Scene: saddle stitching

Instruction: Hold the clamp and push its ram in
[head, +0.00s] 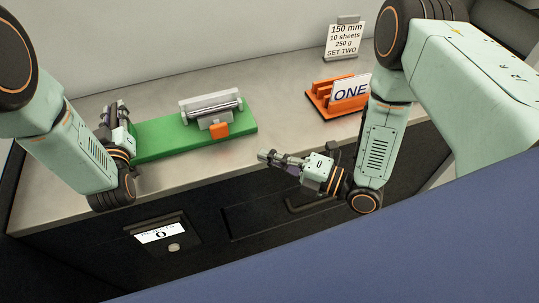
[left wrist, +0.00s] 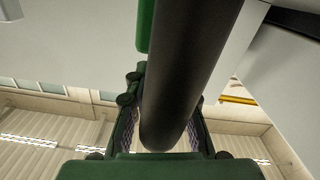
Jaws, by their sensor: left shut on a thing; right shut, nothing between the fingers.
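The clamp is a long green base (head: 170,136) on the counter, with a pale grey fixture and metal bar (head: 212,106) on top. An orange block (head: 219,130) sits at the fixture's front side. I cannot tell which part is the ram. My left gripper (head: 118,115) is at the left end of the green base. In the left wrist view its fingers (left wrist: 165,105) are around a thick black cylinder (left wrist: 185,65), which looks like a handle. My right gripper (head: 270,156) is shut and empty, in front of the counter edge, right of the green base and apart from it.
An orange rack (head: 322,107) with a card reading ONE (head: 350,92) stands to the right on the counter. A sign (head: 343,41) reading 150 mm, SET TWO is behind it. A small display (head: 160,233) reads 0 on the dark front. Bare counter lies between base and rack.

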